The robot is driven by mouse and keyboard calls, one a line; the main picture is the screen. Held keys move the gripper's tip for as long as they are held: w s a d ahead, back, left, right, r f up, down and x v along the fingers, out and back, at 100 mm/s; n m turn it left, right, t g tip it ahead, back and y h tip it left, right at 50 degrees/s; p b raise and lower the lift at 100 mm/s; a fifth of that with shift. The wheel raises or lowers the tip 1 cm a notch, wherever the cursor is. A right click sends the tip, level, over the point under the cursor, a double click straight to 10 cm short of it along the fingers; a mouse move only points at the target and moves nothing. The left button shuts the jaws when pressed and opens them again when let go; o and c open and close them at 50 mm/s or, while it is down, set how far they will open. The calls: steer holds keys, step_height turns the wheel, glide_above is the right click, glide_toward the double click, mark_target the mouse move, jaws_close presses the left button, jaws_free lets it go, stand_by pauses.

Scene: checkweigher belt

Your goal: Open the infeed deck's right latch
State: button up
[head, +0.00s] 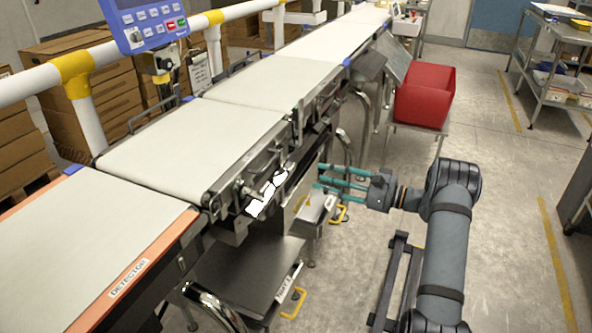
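A conveyor line runs from lower left to the top, with a pale belt deck (190,150) in the middle of it. No readable label marks which deck is the infeed deck. Small metal fittings (240,187) sit along the side of the middle deck facing my arm; they are too small to tell which is the right latch or whether it is open. My gripper (320,177) has teal fingers pointing left toward that side. The fingers are spread apart with nothing between them. It appears clear of the deck side, though depth is hard to judge.
An orange-edged deck labelled DETECTOR (75,245) is at lower left. A grey tray (245,270) with a yellow handle is below the belts. A red bin (425,96) stands beyond my gripper. A blue control panel (150,22) is at upper left. Floor at right is mostly clear.

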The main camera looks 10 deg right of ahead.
steer(key=x, duration=0.9)
steer(key=shift+w+a, duration=0.2)
steer(key=shift+a, duration=0.15)
steer(key=c, duration=0.3)
jaws_close()
